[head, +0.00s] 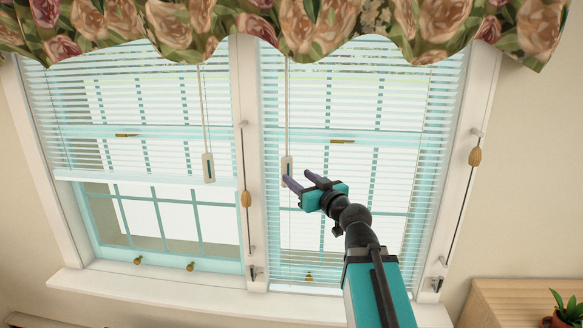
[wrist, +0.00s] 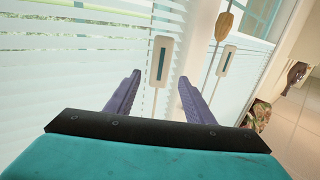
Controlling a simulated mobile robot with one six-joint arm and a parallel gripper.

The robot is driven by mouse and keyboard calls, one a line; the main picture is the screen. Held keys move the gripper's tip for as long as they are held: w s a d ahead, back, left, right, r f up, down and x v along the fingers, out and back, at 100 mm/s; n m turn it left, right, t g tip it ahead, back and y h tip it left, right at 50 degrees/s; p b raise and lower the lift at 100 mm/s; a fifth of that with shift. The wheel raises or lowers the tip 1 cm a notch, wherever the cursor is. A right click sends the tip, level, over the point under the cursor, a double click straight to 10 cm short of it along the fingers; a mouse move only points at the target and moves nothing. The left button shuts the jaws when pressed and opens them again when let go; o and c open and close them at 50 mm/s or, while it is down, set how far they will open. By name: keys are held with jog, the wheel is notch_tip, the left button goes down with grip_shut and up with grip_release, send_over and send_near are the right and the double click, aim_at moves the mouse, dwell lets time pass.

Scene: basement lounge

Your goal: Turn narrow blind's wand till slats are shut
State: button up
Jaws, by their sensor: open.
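The narrow blind (head: 405,165) hangs lowered over the right window. Its slats are tilted open, with the window panes showing through. Its wand (head: 287,168) ends in a white paddle with a dark slot and hangs near the blind's left edge. My gripper (head: 303,181) is open and empty, close to that paddle, its fingers pointing left. In the wrist view my open fingers (wrist: 160,80) frame the wand's paddle (wrist: 160,62), which shows between and just beyond the tips. I cannot tell whether either finger touches it.
The left blind (head: 135,90) is partly raised, with a similar paddle (head: 208,168). Cords with wooden pulls hang on the middle post (head: 246,199) and right frame (head: 475,156). A floral valance (head: 290,22) hangs above. A plant (head: 566,306) stands on a wooden cabinet at lower right.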

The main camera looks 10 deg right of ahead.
aim_at(288, 170)
jog(key=shift+p+x, duration=0.8)
jog(key=shift+x, duration=2)
jog(key=c, duration=1)
